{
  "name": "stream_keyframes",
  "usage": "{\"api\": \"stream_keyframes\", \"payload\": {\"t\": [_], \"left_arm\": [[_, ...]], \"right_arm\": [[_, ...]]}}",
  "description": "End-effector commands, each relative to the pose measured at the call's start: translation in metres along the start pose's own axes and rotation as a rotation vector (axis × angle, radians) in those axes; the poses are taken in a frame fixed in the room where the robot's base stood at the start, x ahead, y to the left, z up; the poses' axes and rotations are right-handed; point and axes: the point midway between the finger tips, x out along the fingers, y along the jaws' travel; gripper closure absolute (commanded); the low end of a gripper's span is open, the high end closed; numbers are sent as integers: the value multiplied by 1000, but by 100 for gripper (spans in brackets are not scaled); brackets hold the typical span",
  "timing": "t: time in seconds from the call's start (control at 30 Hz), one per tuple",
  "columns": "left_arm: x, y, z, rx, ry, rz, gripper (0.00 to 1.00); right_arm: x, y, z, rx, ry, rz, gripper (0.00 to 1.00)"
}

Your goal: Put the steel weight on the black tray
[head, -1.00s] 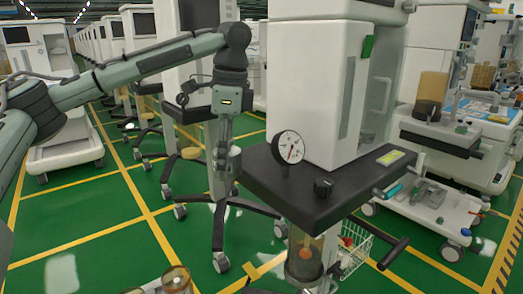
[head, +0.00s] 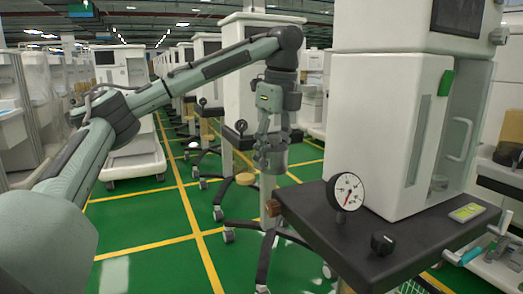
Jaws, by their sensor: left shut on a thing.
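The steel weight (head: 272,160) is a short grey metal cylinder in the head view, left of centre. My left gripper (head: 270,142) points down and is shut on it from above. The weight hangs in the air, up and to the left of the black tray's far left corner in the picture. The black tray (head: 335,250) is the dark flat top jutting from the white cart at the right. Nothing shows between the weight and the floor except the stands behind. My right gripper is not in view.
A round dial gauge (head: 346,191) stands on the tray near its left part. A black knob (head: 382,243) sits at its front, and a yellow-green item (head: 467,212) lies at its right. The white cart body (head: 385,130) rises behind.

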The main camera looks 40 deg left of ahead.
Motion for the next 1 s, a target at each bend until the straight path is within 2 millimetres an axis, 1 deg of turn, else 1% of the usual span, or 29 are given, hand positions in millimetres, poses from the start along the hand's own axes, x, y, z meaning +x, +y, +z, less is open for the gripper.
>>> {"api": "stream_keyframes", "payload": {"t": [0.03,0.2,0.3,0.4,0.57,0.8,0.9,1.0], "left_arm": [[5,-10,-6,3,1,0,100],[21,-38,-18,1,2,-1,100],[27,-51,-23,1,3,-4,100],[31,-59,-26,-1,2,-5,100],[38,-62,-27,-2,0,-6,100],[66,-62,-30,-2,0,-5,100],[72,-62,-31,-3,1,-6,100],[73,-62,-31,-3,1,-7,100]], "right_arm": [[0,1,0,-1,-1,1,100],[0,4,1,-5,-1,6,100],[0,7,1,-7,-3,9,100],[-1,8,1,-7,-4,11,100],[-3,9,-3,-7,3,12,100],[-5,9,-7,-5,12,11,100],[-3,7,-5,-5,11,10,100],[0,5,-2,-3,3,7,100]]}}
